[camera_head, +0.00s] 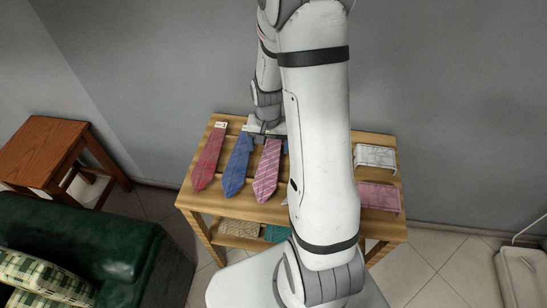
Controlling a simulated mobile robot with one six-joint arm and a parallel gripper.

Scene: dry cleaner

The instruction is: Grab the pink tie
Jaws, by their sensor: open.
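The pink striped tie (267,172) lies on the slatted wooden table (187,198), its wide end toward the front. My gripper (266,139) is at the far, narrow end of this tie, pointing down over the table. It is open; whether its fingers touch the tie or the table I cannot tell. A blue tie (237,166) lies just left of the pink one, and a red tie (209,160) lies further left. My arm hides the middle of the table and whatever lies right of the pink tie, apart from a bit of blue beside the gripper.
A white patterned folded item (375,157) and a pink one (379,197) lie at the table's right. Folded cloths (240,228) sit on the lower shelf. A green leather armchair (110,235) and brown side table (45,150) stand left. The wall is close behind.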

